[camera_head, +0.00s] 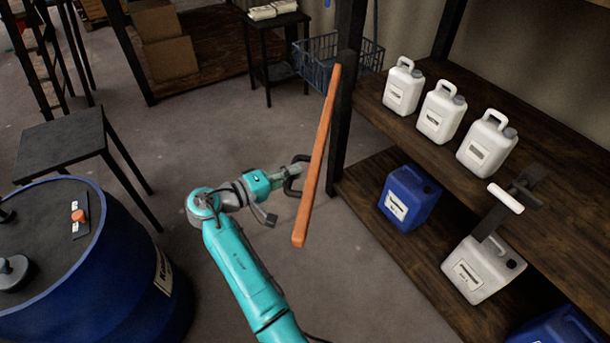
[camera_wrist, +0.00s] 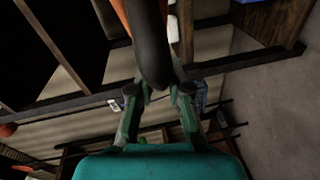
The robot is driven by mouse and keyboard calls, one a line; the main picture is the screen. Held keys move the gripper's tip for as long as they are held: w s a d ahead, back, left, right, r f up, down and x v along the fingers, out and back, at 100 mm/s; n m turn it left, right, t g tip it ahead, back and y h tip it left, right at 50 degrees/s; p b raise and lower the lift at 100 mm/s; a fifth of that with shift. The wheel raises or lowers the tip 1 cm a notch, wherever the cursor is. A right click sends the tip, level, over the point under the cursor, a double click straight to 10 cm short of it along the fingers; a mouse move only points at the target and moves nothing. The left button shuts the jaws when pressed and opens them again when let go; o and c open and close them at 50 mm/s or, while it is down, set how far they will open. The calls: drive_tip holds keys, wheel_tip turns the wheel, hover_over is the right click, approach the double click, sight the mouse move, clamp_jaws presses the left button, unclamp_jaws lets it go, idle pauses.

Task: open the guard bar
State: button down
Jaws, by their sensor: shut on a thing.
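The guard bar (camera_head: 318,160) is a long orange bar. Its far end is beside a dark upright post (camera_head: 342,120) and its near end stands out over the floor, clear of the shelf front. A dark loop handle (camera_head: 291,186) is on its left side. My gripper (camera_head: 293,172) is shut on this handle. In the wrist view the thick dark handle (camera_wrist: 150,45) runs between the fingers of my gripper (camera_wrist: 158,92), and part of the orange bar (camera_wrist: 121,16) shows behind it. The handle hides where the fingertips touch.
A wooden shelf (camera_head: 375,113) at the right bears white jugs (camera_head: 441,112), with blue and white jugs below. A white-handled lever (camera_head: 506,198) juts from its front. A blue drum (camera_head: 95,290) stands at the left near a dark table (camera_head: 60,143). The floor between is clear.

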drive_tip(key=shift+m+g+h, duration=0.5)
drive_tip(key=shift+m+g, duration=0.1)
drive_tip(key=shift+g, duration=0.1)
drive_tip(key=shift+w+a, duration=0.25)
drive_tip(key=shift+a, duration=0.6)
drive_tip(key=shift+w+a, duration=0.2)
drive_tip(key=shift+a, duration=0.65)
drive_tip(key=shift+w+a, duration=0.25)
drive_tip(key=shift+a, duration=0.6)
drive_tip(key=c, duration=1.1)
unclamp_jaws()
drive_tip(key=v, duration=1.2)
